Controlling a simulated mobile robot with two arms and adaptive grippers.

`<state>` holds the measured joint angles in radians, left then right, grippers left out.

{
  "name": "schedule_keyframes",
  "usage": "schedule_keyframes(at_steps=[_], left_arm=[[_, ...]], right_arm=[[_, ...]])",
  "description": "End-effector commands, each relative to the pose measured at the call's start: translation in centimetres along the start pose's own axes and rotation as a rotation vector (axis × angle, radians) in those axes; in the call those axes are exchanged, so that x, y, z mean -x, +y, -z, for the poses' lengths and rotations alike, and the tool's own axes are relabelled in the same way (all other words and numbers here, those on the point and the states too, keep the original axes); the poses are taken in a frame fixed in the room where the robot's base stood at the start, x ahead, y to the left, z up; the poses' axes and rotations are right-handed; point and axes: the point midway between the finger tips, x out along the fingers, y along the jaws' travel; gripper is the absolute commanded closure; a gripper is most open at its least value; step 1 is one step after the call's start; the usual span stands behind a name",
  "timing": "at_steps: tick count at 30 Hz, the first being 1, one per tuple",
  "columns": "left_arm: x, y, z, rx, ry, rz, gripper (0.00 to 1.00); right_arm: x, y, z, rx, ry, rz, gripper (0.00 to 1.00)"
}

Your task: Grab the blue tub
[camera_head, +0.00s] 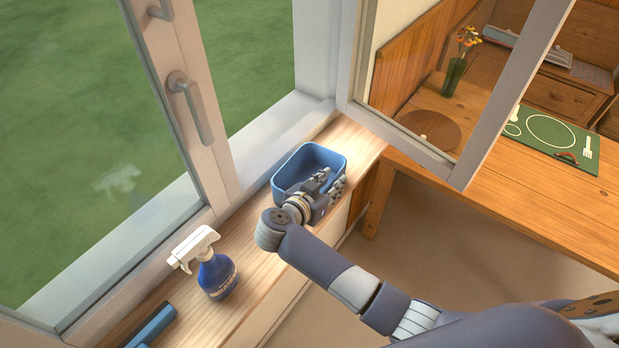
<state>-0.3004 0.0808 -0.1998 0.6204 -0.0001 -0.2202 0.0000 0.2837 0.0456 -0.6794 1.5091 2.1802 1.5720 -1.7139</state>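The blue tub (296,162) stands upright on the wooden windowsill, near the sill's far end by the open window. It is open at the top and its inside looks empty where it shows. My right gripper (333,181) is at the tub's near right side, with its fingers over or against the near rim. The fingers and wrist hide part of that rim and wall. I cannot tell whether the fingers touch the tub or grip its wall. My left gripper is out of view.
A blue spray bottle (217,276) with a white head and a blue object (153,326) are on the sill's nearer part. An open window sash (467,165) hangs right of the tub. Beyond it, a wooden table (540,205) bears a green placemat (548,131) and a flower vase (454,77).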

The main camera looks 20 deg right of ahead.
Motion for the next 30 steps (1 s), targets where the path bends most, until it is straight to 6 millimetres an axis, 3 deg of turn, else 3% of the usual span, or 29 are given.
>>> schedule_keyframes(at_steps=[4,11,15,30], left_arm=[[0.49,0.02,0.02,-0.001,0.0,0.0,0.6],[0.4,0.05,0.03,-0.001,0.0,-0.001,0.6],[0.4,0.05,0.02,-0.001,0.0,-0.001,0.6],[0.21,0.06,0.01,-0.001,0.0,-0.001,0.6]], right_arm=[[-1.28,0.03,0.1,0.0,0.001,-0.001,0.72],[-1.39,-0.01,-0.04,-0.001,-0.001,0.001,0.72],[-1.38,-0.01,-0.03,-0.001,0.0,0.001,1.0],[-1.26,-0.04,0.23,-0.004,0.0,0.001,1.0]])
